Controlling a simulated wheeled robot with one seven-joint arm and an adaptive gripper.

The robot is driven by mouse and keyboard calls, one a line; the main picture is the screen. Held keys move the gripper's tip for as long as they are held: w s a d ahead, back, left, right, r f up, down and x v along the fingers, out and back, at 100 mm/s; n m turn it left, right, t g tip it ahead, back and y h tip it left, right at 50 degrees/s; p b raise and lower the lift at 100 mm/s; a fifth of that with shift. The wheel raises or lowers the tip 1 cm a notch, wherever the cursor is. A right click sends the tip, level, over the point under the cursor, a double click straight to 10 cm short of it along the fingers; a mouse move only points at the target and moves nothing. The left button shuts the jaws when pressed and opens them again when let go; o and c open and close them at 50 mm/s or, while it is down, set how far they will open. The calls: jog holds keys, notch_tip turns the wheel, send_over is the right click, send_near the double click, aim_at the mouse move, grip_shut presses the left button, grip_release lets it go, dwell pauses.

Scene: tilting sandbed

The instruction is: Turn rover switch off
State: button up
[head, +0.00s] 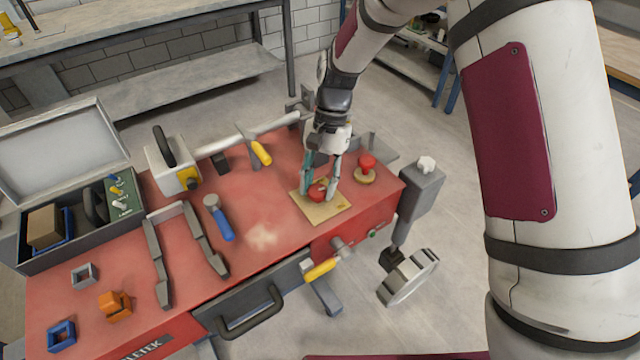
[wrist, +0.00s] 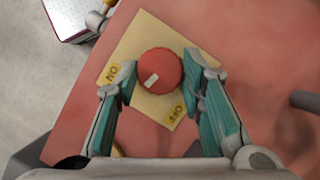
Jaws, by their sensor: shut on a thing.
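The rover switch is a round red knob (head: 317,195) on a square tan plate (head: 323,211) on the red rover's top. In the wrist view the knob (wrist: 160,66) carries a white mark on its lower-left edge. The plate (wrist: 141,35) is lettered ON at the left and OFF at lower right, and the mark points between the two words. My gripper (head: 319,187) reaches down from above and is shut on the knob, one teal-padded finger on each side. In the wrist view my gripper (wrist: 160,80) straddles the knob.
A second red knob (head: 366,164) on a round base stands just right of the plate. A blue-handled tool (head: 219,219) and a yellow-handled tool (head: 261,153) lie to the left. An open grey case (head: 75,225) sits at the far left. A yellow-handled lever (head: 320,270) sticks out at the front.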

jog(key=n+h, duration=0.1)
jog(key=n, duration=0.1)
jog(key=n+b, duration=0.1)
jog(key=n, duration=0.1)
jog(key=n+h+b, duration=0.1)
jog(key=n, duration=0.1)
jog(key=shift+w+a+n+h, duration=0.1)
jog(key=shift+a+n+h, duration=0.15)
jog(key=shift+n+h, duration=0.05)
jog(key=n, duration=0.2)
jog(key=n+h, duration=0.1)
jog(key=n, duration=0.1)
jog(key=shift+a+n+t+h, duration=0.15)
jog(key=shift+n+t+h, duration=0.15)
jog(key=o, duration=1.1)
jog(key=shift+o, duration=0.2)
jog(key=v, duration=1.2)
